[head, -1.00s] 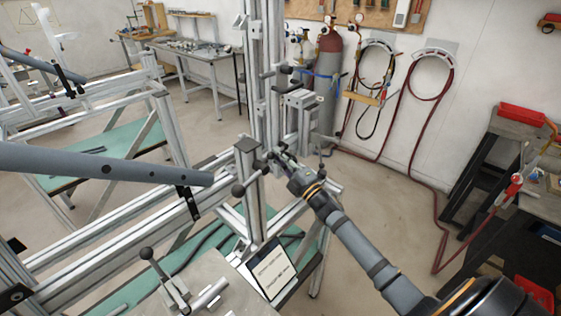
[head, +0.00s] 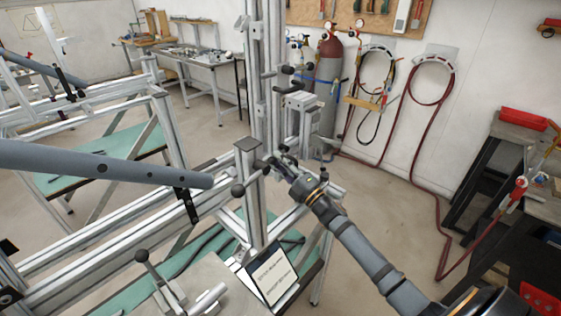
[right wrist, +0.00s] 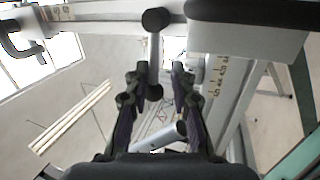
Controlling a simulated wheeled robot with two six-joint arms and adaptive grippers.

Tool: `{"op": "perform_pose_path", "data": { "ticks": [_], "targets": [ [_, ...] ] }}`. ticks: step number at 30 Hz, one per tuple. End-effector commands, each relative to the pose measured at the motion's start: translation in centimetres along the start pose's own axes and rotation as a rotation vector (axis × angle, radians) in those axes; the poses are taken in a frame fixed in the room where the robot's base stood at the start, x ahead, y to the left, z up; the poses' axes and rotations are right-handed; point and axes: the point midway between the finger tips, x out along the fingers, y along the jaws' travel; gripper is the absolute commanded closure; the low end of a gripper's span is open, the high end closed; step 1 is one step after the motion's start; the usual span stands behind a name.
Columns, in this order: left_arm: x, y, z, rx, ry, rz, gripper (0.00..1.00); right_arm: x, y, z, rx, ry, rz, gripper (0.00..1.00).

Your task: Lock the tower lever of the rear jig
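The rear jig's tower (head: 265,75) is a tall aluminium column right of centre in the head view. Beside a short post (head: 247,180) at its foot, my right gripper (head: 281,157) points left toward black-knobbed parts. In the right wrist view, a silver lever (right wrist: 154,55) with a black knob at each end stands between the spread fingers of the right gripper (right wrist: 157,75). The lower knob lies between the fingers, with gaps showing on both sides. I cannot tell which knob in the head view belongs to this lever. My left gripper is not in view.
A grey tube (head: 100,165) reaches in from the left above the jig rails. A hand lever (head: 147,262) and a tablet (head: 272,275) are at the front. A gas cylinder (head: 328,85) stands behind the tower. Dark benches (head: 490,170) are at right, with open floor between.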

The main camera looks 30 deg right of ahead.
Motion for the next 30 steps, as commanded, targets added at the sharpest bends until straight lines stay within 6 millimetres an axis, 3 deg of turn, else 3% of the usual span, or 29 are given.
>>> {"op": "perform_pose_path", "data": {
  "ticks": [14, 30],
  "targets": [
    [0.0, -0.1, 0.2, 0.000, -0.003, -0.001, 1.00, -0.8, 0.2, -0.1, -0.001, 0.006, 0.004, 0.67],
    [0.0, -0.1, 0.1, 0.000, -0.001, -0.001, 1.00, -10.2, 0.1, -0.6, -0.004, 0.013, 0.002, 0.67]
  ]
}}
